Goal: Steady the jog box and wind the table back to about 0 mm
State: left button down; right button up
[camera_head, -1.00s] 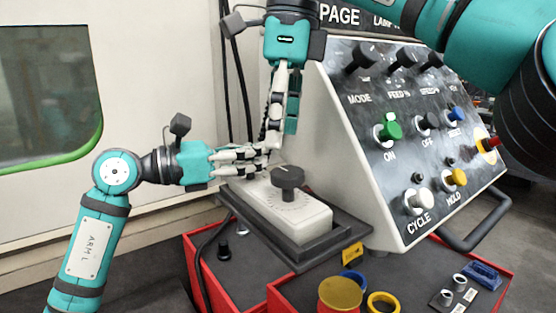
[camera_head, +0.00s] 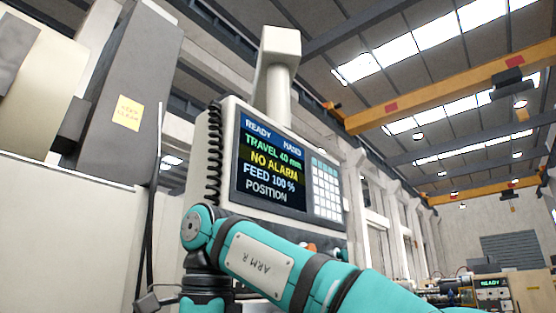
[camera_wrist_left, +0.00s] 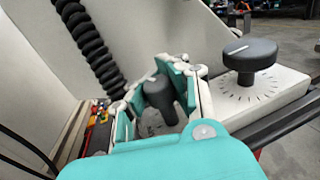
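The control screen (camera_head: 270,165) fills the middle of the head view and reads READY, TRAVEL 40 mm, NO ALARM, FEED 100 % and POSITION. In the left wrist view the pale jog box (camera_wrist_left: 285,88) carries a black knob (camera_wrist_left: 250,55) above a ring of tick marks. My left gripper (camera_wrist_left: 172,78) has its fingers on either side of a second dark knob-like part (camera_wrist_left: 160,95); whether they press on it cannot be told.
A keypad (camera_head: 326,190) sits right of the screen text. A black coiled cable (camera_wrist_left: 90,45) hangs close to my left gripper. A yellow note (camera_head: 129,113) is on the grey machine column. Small coloured items (camera_wrist_left: 97,120) lie left of the gripper.

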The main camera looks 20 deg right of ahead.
pick_arm(q)
jog(key=shift+w+f, duration=0.1)
jog(key=shift+f, duration=0.15)
jog(key=c, duration=1.2)
grip_release()
jog(key=shift+a+r, duration=0.1)
jog(key=shift+a, duration=0.4)
jog(key=shift+d+r, duration=0.1)
jog(key=shift+d, duration=0.15)
jog(key=v, duration=1.2)
